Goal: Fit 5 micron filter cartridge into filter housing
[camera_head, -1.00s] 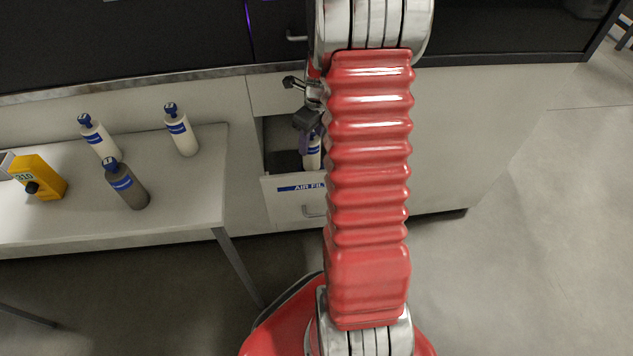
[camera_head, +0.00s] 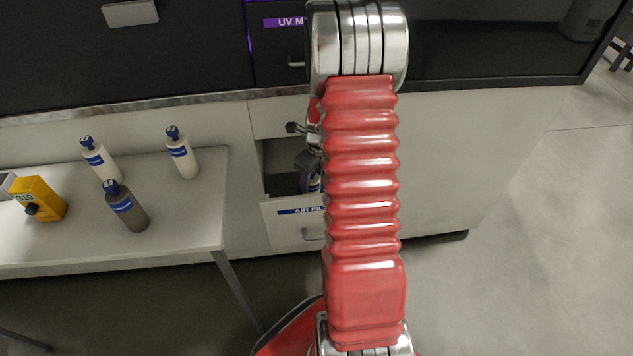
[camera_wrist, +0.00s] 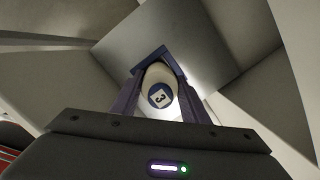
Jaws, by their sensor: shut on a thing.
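My gripper (camera_head: 311,183) is largely behind my red arm in the head view, inside the open drawer labelled "AIR FIL…" (camera_head: 279,212). It is shut on a white cartridge with a blue band, only partly visible there. In the wrist view, the cartridge's round end (camera_wrist: 160,92) sits between my two fingers (camera_wrist: 160,95). Its blue label bears a tilted digit that looks like a 3, though I cannot be sure. Pale walls surround the cartridge. I cannot tell whether its lower end touches anything; the drawer's inside is mostly hidden.
On the side table (camera_head: 190,222) at left stand two white cartridges (camera_head: 100,163) (camera_head: 182,158) and a grey-brown one (camera_head: 128,210), all with blue caps. A yellow device (camera_head: 42,198) is at its left. A dark cabinet (camera_head: 480,45) overhangs the pale drawer front. Floor at right is clear.

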